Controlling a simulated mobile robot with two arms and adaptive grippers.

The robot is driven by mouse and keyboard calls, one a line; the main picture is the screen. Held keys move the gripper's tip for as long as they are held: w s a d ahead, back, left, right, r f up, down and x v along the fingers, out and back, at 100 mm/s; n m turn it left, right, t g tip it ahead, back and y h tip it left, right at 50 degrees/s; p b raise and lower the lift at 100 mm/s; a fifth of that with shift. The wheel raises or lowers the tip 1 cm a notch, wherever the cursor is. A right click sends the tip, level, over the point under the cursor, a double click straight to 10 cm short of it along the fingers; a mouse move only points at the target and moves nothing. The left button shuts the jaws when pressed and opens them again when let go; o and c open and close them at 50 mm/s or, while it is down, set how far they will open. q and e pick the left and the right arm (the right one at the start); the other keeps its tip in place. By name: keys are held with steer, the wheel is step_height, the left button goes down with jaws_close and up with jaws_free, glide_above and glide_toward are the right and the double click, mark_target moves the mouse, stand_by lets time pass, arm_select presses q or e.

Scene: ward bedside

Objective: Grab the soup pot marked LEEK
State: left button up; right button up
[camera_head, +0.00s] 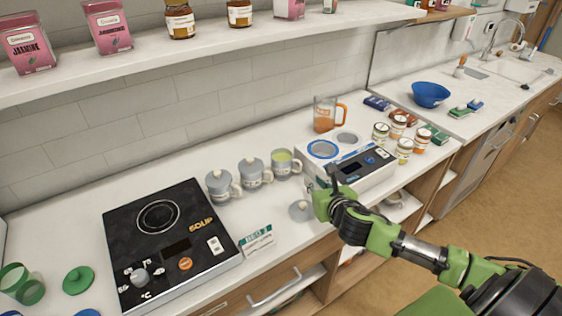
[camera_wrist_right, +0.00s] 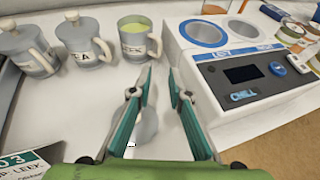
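The soup pot marked LEEK (camera_head: 281,168) is a grey mug-like pot with a handle, open on top with green soup inside. It stands at the right end of a row of three pots. In the right wrist view the pot (camera_wrist_right: 134,46) shows the letters EEK, partly turned away. A grey lid (camera_head: 301,211) lies on the counter in front of it. My right gripper (camera_wrist_right: 162,75) is open and empty, its fingers apart over the counter, in front of the pot and not touching it. My left gripper is not in view.
Two lidded grey pots (camera_head: 219,186) (camera_head: 251,173) stand left of it. A white appliance with a CHILL label (camera_head: 355,175) stands close on the right. A black SOUP hob (camera_head: 168,241) is at left, with a LEEK card (camera_head: 257,240) beside it. A shelf (camera_head: 200,52) hangs above.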

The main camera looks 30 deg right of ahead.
mark_target(301, 168)
steer(key=shift+x, duration=1.2)
steer(key=x, duration=0.2)
steer(key=shift+w+f, duration=0.1)
steer(key=shift+w, duration=0.3)
steer(key=shift+w+d+f+p, duration=0.15)
steer(key=shift+w+f+p, duration=0.05)
steer(key=shift+w+p, duration=0.15)
steer(key=shift+w, duration=0.35)
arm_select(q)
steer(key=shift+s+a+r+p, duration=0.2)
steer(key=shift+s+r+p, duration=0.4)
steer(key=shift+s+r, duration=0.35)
arm_select(e)
steer(key=shift+x, duration=2.35)
steer(key=shift+c, duration=0.4)
jaws_close()
